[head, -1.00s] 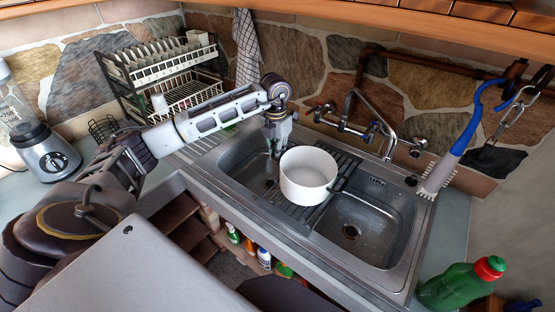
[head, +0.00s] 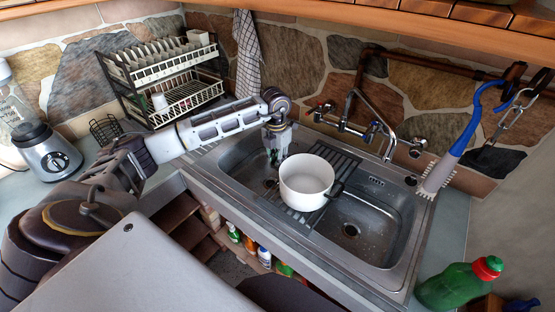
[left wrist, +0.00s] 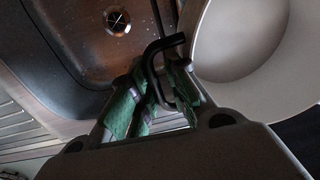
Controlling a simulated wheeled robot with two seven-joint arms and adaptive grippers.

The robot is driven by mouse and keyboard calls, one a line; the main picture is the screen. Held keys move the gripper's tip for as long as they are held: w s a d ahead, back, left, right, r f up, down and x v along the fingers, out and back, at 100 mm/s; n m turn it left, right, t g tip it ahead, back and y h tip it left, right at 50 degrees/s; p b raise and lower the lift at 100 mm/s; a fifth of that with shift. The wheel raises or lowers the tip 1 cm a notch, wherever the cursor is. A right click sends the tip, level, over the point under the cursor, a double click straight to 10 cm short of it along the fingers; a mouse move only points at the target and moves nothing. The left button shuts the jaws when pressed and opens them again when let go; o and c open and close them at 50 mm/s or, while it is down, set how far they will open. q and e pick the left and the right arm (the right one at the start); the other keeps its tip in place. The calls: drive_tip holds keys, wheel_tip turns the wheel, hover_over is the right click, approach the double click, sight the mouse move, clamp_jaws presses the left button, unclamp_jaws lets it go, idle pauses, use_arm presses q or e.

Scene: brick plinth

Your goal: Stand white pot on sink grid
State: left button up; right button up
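The white pot (head: 306,184) stands upright on the dark ribbed sink grid (head: 346,161) between the two basins. One dark handle points right in the head view. My left gripper (head: 277,157) is just left of the pot, fingers pointing down. In the left wrist view, the green-padded fingers (left wrist: 160,103) are spread apart, with a bent black handle (left wrist: 154,62) at the gap between them; the pot's white rim and bowl (left wrist: 238,40) are at the upper right. Whether a finger touches the handle is unclear. My right gripper is out of view.
The left basin (head: 240,165) lies under my left gripper and the right basin (head: 365,220) is empty. The tap (head: 375,128) rises behind the sink. A dish rack (head: 165,80) is at the back left.

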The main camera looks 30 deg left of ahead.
use_arm(q)
drive_tip(key=shift+o, duration=0.9)
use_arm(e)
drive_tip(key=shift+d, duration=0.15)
use_arm(q)
drive_tip(key=shift+r, duration=0.1)
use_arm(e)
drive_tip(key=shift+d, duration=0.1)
use_arm(q)
drive_tip(key=shift+r, duration=0.1)
drive_tip(key=shift+r, duration=0.55)
wheel_tip(320, 180, up, 8)
drive_tip(key=shift+a+r+b, duration=0.15)
drive_tip(key=shift+r+b, duration=0.1)
drive_tip(key=shift+b, duration=0.55)
drive_tip(key=shift+r, duration=1.1)
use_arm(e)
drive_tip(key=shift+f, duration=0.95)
